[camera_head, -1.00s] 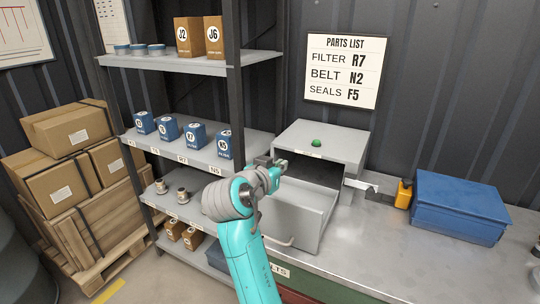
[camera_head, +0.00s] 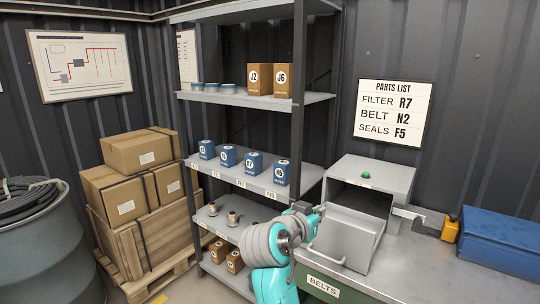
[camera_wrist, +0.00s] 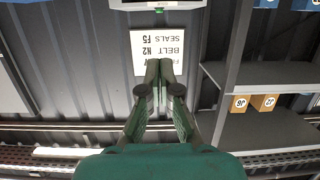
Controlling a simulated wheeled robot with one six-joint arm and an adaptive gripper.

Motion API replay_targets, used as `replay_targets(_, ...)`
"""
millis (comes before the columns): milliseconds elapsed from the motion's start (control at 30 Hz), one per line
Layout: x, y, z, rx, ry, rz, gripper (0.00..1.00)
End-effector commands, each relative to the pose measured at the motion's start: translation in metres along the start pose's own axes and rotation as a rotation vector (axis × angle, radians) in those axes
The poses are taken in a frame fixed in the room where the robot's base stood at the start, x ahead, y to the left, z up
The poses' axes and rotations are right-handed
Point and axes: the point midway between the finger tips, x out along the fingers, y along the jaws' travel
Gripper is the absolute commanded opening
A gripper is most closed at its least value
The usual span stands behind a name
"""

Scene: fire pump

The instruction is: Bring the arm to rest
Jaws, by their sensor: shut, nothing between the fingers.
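My turquoise and grey arm (camera_head: 273,245) rises from the bottom of the head view, bent at a joint. My gripper (camera_head: 314,209) is at its end, in front of the shelf post and left of the grey cabinet. Whether it touches anything is hard to tell. In the wrist view my gripper's fingertips (camera_wrist: 159,68) are together with nothing between them. The parts list sign (camera_wrist: 157,48) shows upside down beyond them.
Shelves hold blue filter boxes (camera_head: 253,163) and brown boxes (camera_head: 259,79). A blue case (camera_head: 500,240) is at right, cartons (camera_head: 140,151) and a drum (camera_head: 45,255) at left.

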Motion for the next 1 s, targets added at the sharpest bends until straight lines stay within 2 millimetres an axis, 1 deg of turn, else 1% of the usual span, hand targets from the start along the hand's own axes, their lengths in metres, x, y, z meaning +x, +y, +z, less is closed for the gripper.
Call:
replay_targets(267,0.005,0.005,0.025,-0.037,0.002,-0.025,0.00)
replay_targets(367,0.008,0.006,0.037,-0.054,0.004,-0.039,0.00)
replay_targets(567,0.012,0.014,0.072,-0.100,0.006,-0.077,0.00)
replay_targets(667,0.014,0.020,0.094,-0.130,0.006,-0.101,0.00)
replay_targets(767,0.015,0.029,0.123,-0.164,0.005,-0.134,0.00)
replay_targets(867,0.013,0.042,0.161,-0.206,0.003,-0.179,0.00)
replay_targets(900,0.012,0.048,0.176,-0.222,0.002,-0.197,0.00)
replay_targets(967,0.008,0.057,0.198,-0.244,0.001,-0.227,0.00)
replay_targets(1000,0.005,0.063,0.212,-0.257,0.000,-0.246,0.00)
